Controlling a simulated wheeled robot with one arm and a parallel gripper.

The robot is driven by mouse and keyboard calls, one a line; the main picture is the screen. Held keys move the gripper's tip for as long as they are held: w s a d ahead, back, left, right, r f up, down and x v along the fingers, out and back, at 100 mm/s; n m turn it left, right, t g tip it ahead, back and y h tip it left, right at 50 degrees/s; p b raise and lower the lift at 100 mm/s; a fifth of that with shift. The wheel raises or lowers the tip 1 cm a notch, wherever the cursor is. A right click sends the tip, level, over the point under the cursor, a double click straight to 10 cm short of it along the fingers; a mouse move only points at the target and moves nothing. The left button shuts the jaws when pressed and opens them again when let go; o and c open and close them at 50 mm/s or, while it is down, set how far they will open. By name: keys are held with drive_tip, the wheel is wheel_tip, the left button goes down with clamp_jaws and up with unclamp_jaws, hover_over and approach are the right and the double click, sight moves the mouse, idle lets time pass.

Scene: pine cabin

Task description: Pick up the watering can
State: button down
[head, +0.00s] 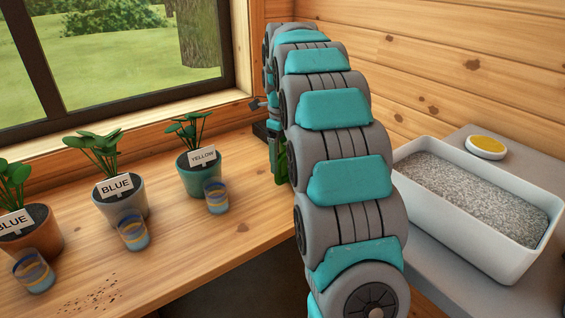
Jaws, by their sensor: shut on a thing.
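My arm rises through the middle of the head view and bends down at its far end. My gripper (274,138) is mostly hidden behind the arm links, over the far right end of the wooden table. It is shut on a green thing (281,163), which I take to be the watering can. Only a narrow strip of it shows beside the arm, so its handle, its full shape and whether it touches the table are hidden.
Potted plants stand along the window: a terracotta pot (32,236), a grey pot (121,203) labelled BLUE and a teal pot (198,178) labelled YELLOW. Striped glasses (133,232) stand before them. A white trough (470,212) and yellow-topped dish (487,147) are at right.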

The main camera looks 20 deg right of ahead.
drive_tip(key=shift+w+r, duration=0.1)
drive_tip(key=shift+r, duration=0.65)
drive_tip(key=shift+s+a+r, duration=0.1)
drive_tip(key=shift+s, duration=0.2)
drive_tip(key=s+a+r+b, duration=0.1)
drive_tip(key=s+a, duration=0.3)
drive_tip(key=s, duration=1)
drive_tip(key=shift+s+r+b, duration=0.15)
drive_tip(key=shift+s+b, duration=0.15)
drive_tip(key=shift+s, duration=0.05)
drive_tip(key=shift+s+a, duration=0.1)
drive_tip(key=shift+a, duration=0.05)
